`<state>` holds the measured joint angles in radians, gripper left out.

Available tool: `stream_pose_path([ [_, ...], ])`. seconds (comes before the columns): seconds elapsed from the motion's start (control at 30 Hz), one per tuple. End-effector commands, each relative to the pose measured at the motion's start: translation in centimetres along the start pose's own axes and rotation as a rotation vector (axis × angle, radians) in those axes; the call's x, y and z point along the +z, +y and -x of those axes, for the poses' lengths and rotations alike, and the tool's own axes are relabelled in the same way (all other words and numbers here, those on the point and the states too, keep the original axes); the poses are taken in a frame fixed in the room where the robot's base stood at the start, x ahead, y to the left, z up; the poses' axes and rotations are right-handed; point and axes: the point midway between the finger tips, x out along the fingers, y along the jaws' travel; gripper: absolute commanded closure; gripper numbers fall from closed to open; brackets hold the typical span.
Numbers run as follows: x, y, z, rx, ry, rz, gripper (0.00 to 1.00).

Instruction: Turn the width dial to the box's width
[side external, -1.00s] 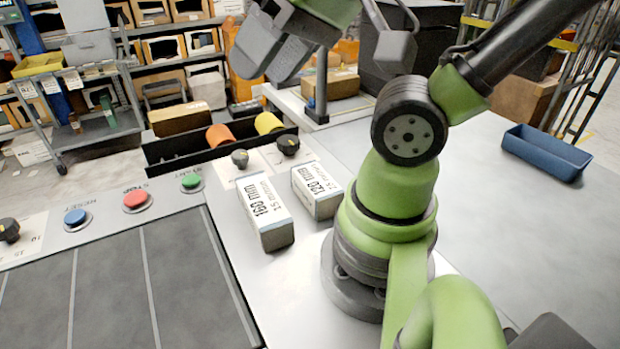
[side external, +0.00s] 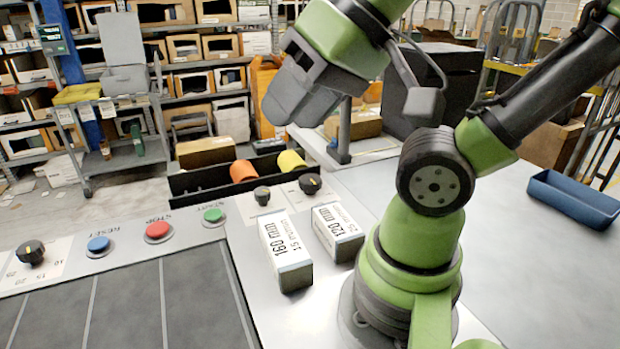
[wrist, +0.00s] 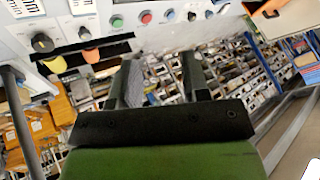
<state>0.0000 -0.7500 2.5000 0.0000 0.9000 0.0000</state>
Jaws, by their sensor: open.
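My gripper (side external: 285,100) is open and empty, raised above and behind the control panel. Its two fingers (wrist: 160,85) show apart in the wrist view. Two black dials sit on the panel plate by the tray: a left one (side external: 262,195) and a right one (side external: 310,184). They also show in the wrist view, at the upper left. A third dial (side external: 31,252) with a numbered scale is at the far left. I cannot read which is the width dial. Two boxes stand on the panel, marked 160 mm (side external: 287,252) and 120 mm (side external: 338,232). The gripper touches none of these.
Green (side external: 213,215), red (side external: 158,231) and blue (side external: 98,246) buttons line the panel. A black tray (side external: 205,188) with orange and yellow rolls lies behind the dials. A post (side external: 343,130) stands near the gripper. A blue bin (side external: 572,200) is at right.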

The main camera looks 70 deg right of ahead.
Motion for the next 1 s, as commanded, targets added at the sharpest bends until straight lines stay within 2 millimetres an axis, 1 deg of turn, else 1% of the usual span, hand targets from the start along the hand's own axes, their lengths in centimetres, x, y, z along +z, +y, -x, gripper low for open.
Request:
stream_pose_path([
  [0.47, 0.0, 0.0, 0.0, 0.0, 0.0, 0.0, 0.57],
  [0.57, -0.2, 0.0, 0.0, 0.004, -0.001, -0.008, 0.37],
  [0.6, -0.5, 0.1, -0.1, 0.012, -0.003, -0.022, 0.28],
  [0.63, -0.8, 0.1, -0.2, 0.021, -0.006, -0.038, 0.21],
  [0.67, -1.2, 0.2, -0.3, 0.032, -0.01, -0.061, 0.14],
  [0.77, -3.5, 0.9, -1.1, 0.094, -0.026, -0.181, 0.14],
  [0.83, -5.7, 1.9, -2.0, 0.151, -0.038, -0.299, 0.14],
  [0.9, -7.9, 3.4, -3.1, 0.211, -0.048, -0.427, 0.14],
  [0.97, -9.7, 5.0, -4.1, 0.261, -0.053, -0.538, 0.14],
  [1.0, -10.7, 6.2, -4.9, 0.294, -0.057, -0.61, 0.14],
])
